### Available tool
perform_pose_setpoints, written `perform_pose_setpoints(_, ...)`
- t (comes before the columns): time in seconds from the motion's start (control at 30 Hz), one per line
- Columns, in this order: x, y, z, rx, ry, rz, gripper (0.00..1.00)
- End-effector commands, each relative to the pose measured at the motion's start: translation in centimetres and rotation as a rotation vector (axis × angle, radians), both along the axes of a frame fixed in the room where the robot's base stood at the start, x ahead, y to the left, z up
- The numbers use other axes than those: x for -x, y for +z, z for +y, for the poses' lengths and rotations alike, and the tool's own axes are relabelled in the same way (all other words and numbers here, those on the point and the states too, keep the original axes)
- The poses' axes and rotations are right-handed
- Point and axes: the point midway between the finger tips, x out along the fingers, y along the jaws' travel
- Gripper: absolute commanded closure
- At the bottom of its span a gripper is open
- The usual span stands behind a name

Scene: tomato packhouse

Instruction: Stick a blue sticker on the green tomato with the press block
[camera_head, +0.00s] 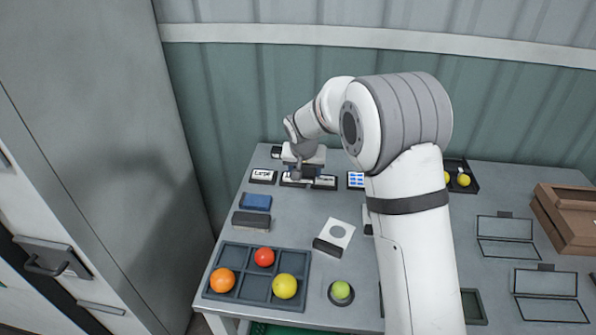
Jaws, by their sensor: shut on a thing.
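The green tomato (341,290) sits in a dark round holder (332,301) at the table's front, right of the tray. My gripper (299,172) is at the back left of the table, low over the row of label pads. It is shut on a small dark block, seemingly the press block, mostly hidden by the gripper. A pad with blue stickers (356,180) lies right of my gripper, partly behind my arm. I cannot tell whether a sticker is on the block's underside. No sticker shows on the visible side of the green tomato.
A compartment tray (237,258) holds an orange, a red and a yellow tomato. A blue block (256,202), a dark block (251,220) and a white card (335,234) lie behind it. A brown crate (566,234) stands at right. My arm hides the table's middle.

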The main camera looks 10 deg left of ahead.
Motion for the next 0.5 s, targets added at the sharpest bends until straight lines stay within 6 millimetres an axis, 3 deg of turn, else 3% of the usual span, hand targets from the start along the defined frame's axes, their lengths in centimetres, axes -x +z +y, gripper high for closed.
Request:
perform_pose_setpoints(0.3, -8.4, -0.3, -11.1, -0.003, -0.010, 0.008, 0.58)
perform_pose_setpoints(0.5, -11.2, -1.0, -16.7, -0.002, -0.006, 0.000, 0.58)
